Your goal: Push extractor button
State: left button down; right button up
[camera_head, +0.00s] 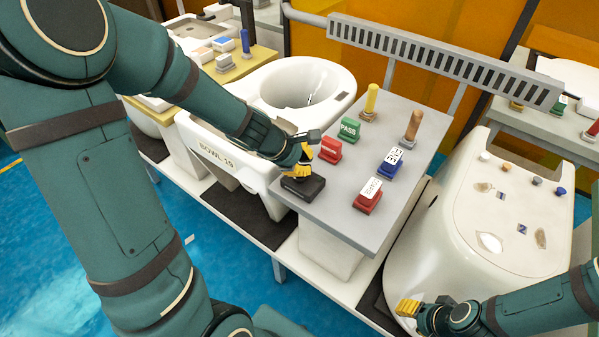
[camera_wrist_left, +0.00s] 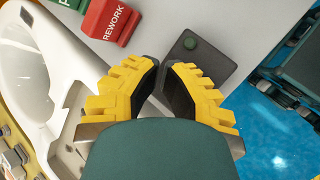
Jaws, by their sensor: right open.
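A black box (camera_head: 303,188) sits at the near-left corner of the grey table in the head view. In the left wrist view the black box (camera_wrist_left: 207,58) shows a round green button (camera_wrist_left: 190,43) on its top. My left gripper (camera_head: 303,158) is above the box in the head view. In the left wrist view its yellow fingertips (camera_wrist_left: 160,64) come together just beside the box, with nothing seen between them. I cannot tell whether they touch the box. My right gripper (camera_head: 408,307) is open at the lower right, far from the box.
Red REWORK (camera_head: 330,150), green PASS (camera_head: 350,129) and other stamps stand on the grey table (camera_head: 405,118) close to my left gripper. A white toilet bowl (camera_head: 305,85) is to the left of the table. Another white ceramic piece (camera_head: 450,240) stands to the right.

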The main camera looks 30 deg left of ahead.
dwell(0.4)
pick_arm(q)
jog(key=shift+f+b, duration=0.35)
jog(key=shift+f, duration=0.15)
jog(key=shift+r+p, duration=0.4)
notch_tip(320, 180, up, 6)
jog(key=p, duration=0.6)
jog(key=shift+r, duration=0.1)
dwell(0.4)
